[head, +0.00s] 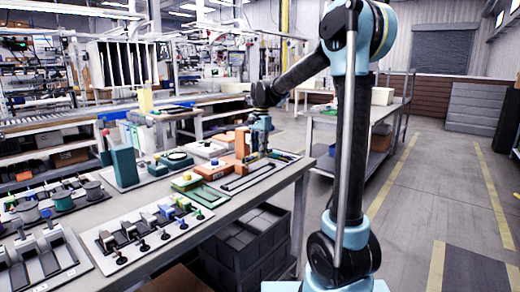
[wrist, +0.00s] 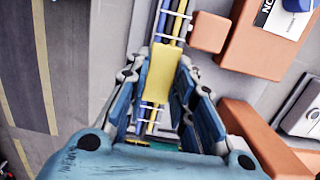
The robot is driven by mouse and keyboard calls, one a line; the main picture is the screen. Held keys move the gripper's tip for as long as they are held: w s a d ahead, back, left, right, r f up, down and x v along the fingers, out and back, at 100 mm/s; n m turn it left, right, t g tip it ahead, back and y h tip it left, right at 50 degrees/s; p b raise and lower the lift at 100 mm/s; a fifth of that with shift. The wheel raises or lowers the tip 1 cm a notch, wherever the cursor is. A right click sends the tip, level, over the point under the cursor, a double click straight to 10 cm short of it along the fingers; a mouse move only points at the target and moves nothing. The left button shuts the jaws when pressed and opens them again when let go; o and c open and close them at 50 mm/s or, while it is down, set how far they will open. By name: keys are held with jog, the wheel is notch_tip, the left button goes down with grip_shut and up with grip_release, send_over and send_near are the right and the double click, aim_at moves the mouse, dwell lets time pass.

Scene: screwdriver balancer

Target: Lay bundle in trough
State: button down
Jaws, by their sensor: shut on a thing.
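My gripper (wrist: 158,88) is shut on the yellow sleeve (wrist: 160,72) of a bundle of blue and yellow strands (wrist: 175,22). White ties cross the bundle, which runs lengthwise between the two fingers and out past the fingertips. In the head view my gripper (head: 258,145) points down at the far right end of the bench, and blue and yellow strands (head: 284,156) show beside it. I cannot tell whether the bundle touches the surface below. A board with long dark channels (head: 250,178) lies just in front; I cannot tell whether one is the trough.
Orange blocks (wrist: 260,42) stand close to the right of my gripper in the wrist view. The bench (head: 225,222) also holds boards with several clamps (head: 150,228) and green fixtures (head: 124,165). The floor (wrist: 35,75) lies open beyond the bench edge.

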jog(key=shift+f, duration=2.5)
jog(key=shift+f, duration=0.55)
jog(key=c, duration=1.3)
grip_release()
jog(key=shift+r, duration=0.15)
jog(key=r, duration=0.7)
jog(key=w+r, duration=0.1)
jog(key=r, duration=0.3)
jog(key=shift+d+r, duration=0.3)
jog(key=shift+d, duration=0.05)
